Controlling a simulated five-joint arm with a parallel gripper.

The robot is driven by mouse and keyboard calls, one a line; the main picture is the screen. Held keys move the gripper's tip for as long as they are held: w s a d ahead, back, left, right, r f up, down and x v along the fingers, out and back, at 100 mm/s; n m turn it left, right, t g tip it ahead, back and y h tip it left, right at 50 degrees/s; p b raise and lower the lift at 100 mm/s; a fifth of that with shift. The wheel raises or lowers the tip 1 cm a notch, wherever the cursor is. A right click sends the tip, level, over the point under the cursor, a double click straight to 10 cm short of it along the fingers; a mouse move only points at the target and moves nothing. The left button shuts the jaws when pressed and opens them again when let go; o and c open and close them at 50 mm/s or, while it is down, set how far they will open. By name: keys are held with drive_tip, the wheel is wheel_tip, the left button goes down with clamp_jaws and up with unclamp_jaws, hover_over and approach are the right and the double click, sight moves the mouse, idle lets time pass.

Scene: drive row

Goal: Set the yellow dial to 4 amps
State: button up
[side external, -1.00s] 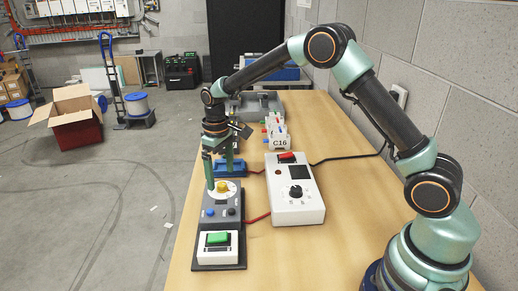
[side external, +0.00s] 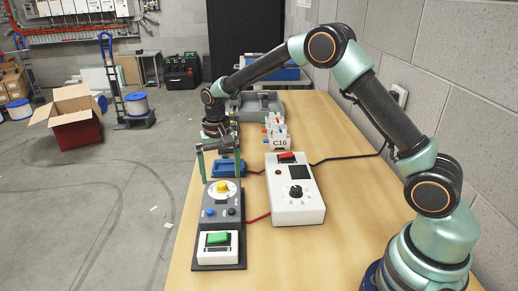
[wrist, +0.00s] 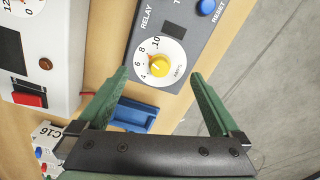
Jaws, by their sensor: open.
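The yellow dial (side external: 222,187) sits on a white round scale on the grey relay unit (side external: 209,225). In the wrist view the yellow dial (wrist: 159,66) is between the fingertips, with 4, 6, 8, 10 and AMPS printed around it. The wrist view shows my gripper (wrist: 158,74) empty.
A white box with a black knob (side external: 295,192) and red switch stands right of the relay unit. A green button (side external: 218,238) is at the unit's near end. A blue tray (side external: 230,168) and white C16 breakers (side external: 275,135) lie behind.

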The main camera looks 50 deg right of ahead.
sight(222, 187)
drive_tip(key=shift+f, duration=0.1)
drive_tip(key=shift+f, duration=1.1)
drive_tip(key=shift+c, duration=0.3)
drive_tip(key=c, duration=1.5)
drive_tip(key=n, duration=1.5)
drive_tip(key=o, duration=0.7)
drive_tip(key=shift+n, duration=0.4)
drive_tip(key=o, duration=0.9)
drive_tip(key=shift+c, duration=0.2)
